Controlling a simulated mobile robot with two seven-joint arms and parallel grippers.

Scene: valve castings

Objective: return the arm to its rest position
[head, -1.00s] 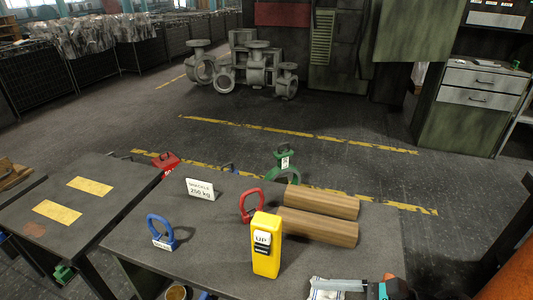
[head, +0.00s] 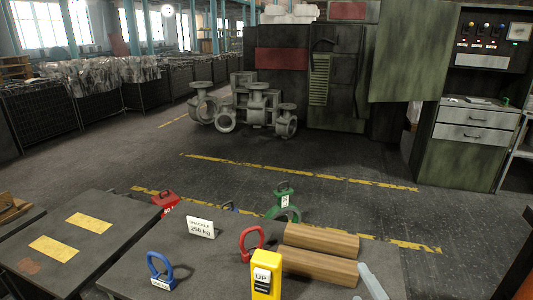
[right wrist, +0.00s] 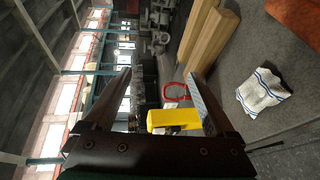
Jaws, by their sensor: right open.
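The yellow pendant (right wrist: 175,120) and a red lifting ring (right wrist: 176,91) appear beyond the gap, apart from the fingers as far as I can tell. My left gripper is in neither view.
The dark table holds the yellow pendant marked UP (head: 266,276), red ring (head: 251,243), blue ring (head: 159,268), 250 kg sign (head: 200,227) and wooden blocks (head: 320,241). A cloth (right wrist: 262,92) lies near the blocks. Valve castings (head: 257,105) stand on the floor behind.

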